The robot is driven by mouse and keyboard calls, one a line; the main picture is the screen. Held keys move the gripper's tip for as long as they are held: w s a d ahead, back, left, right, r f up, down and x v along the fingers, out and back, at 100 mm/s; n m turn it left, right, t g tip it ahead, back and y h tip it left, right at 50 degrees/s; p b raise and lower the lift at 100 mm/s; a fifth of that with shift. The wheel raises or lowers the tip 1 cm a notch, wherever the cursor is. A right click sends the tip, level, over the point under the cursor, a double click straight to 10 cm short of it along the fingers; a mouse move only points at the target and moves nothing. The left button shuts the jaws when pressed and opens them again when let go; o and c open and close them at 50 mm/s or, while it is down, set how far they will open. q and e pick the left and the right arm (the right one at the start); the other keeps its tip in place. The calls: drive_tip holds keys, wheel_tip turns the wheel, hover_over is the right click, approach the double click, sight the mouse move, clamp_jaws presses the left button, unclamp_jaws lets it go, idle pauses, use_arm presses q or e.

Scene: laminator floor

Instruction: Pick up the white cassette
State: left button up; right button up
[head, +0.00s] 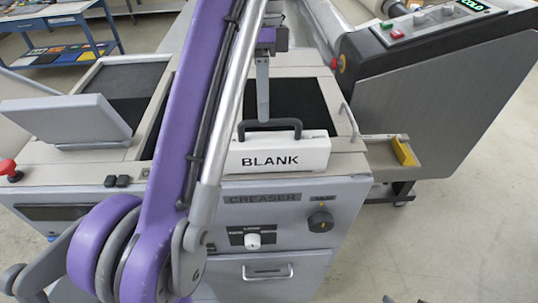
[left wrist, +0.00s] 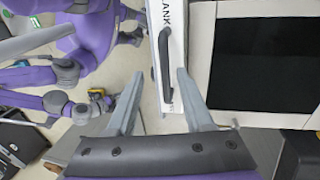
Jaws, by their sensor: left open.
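The white cassette (head: 283,153), marked BLANK and with a dark handle on top, sits upright at the front edge of the creaser's top. In the left wrist view the cassette (left wrist: 177,35) runs up from between the fingers, and its handle shows near the tips. My left gripper (head: 263,100) is open, pointing down at the handle from above. In the left wrist view its two fingers (left wrist: 159,75) stand apart to either side of the handle line, with nothing held. Whether they touch the handle is unclear. My right gripper is not clearly seen; small dark tips show at the head view's bottom edge.
The creaser (head: 335,190) has knobs and a drawer in front and a dark recessed bed behind the cassette. A tilted grey panel (head: 65,118) stands left. A tray with a yellow block (head: 403,152) and a large grey machine (head: 440,100) are right. The right floor is clear.

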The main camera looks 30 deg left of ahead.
sight(265, 124)
use_arm(q)
drive_tip(key=shift+w+f, duration=0.15)
drive_tip(key=shift+f, duration=0.15)
drive_tip(key=f, duration=0.1)
drive_tip(key=f+b, duration=0.1)
drive_tip(key=shift+w+d+f, duration=0.25)
drive_tip(key=shift+w+f, duration=0.05)
drive_tip(key=shift+f, duration=0.05)
drive_tip(key=shift+s+d+f, duration=0.1)
drive_tip(key=shift+s+f, duration=0.4)
drive_tip(key=shift+f, duration=0.35)
drive_tip(key=shift+s+f, duration=0.1)
drive_tip(key=shift+s, duration=0.05)
drive_tip(key=shift+w, duration=0.35)
drive_tip(key=shift+c, duration=0.6)
clamp_jaws()
